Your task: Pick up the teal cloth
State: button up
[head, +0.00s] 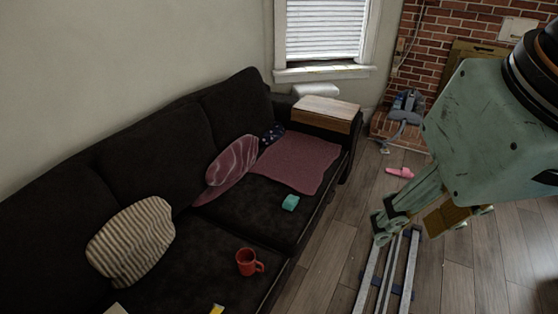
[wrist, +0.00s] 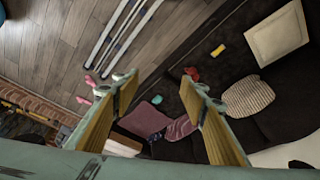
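The teal cloth (head: 290,202) is a small folded piece lying on the dark sofa seat, near its front edge, between the red mug and the pink blanket. In the wrist view it appears as a small teal spot (wrist: 157,99) between my fingers, far beyond them. My gripper (head: 425,220) is high over the floor to the right of the sofa, well apart from the cloth. In the wrist view its fingers (wrist: 158,80) are spread wide with nothing between them.
A red mug (head: 247,262) stands on the seat nearer the camera. A pink blanket (head: 298,162), a striped pillow (head: 132,242) and a pink pillow (head: 233,160) lie on the sofa. A wooden tray (head: 325,108) covers the far armrest. Pink slippers (head: 400,172) lie on the floor.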

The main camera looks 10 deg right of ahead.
jog(key=o, duration=1.3)
jog(key=shift+w, duration=0.1)
